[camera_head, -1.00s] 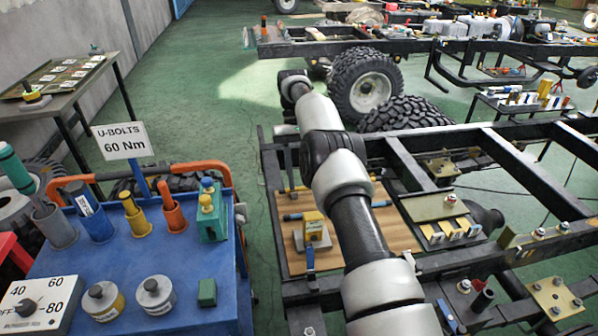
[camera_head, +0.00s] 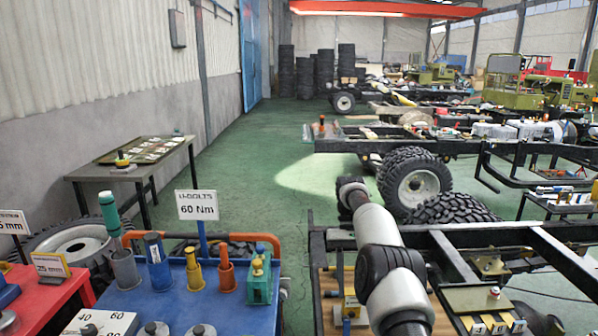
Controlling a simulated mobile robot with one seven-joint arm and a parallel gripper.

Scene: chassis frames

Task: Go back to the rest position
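My arm rises from the bottom right of the head view, with white links (camera_head: 378,225) and dark joints. It reaches over the near chassis frame (camera_head: 480,236) and ends in sight at a dark joint beside the big tyre. My gripper does not show; it is out of sight beyond or below that last visible joint, so what it holds cannot be seen.
A red cart (camera_head: 50,305) is further left. Green floor (camera_head: 255,165) is clear up the middle.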

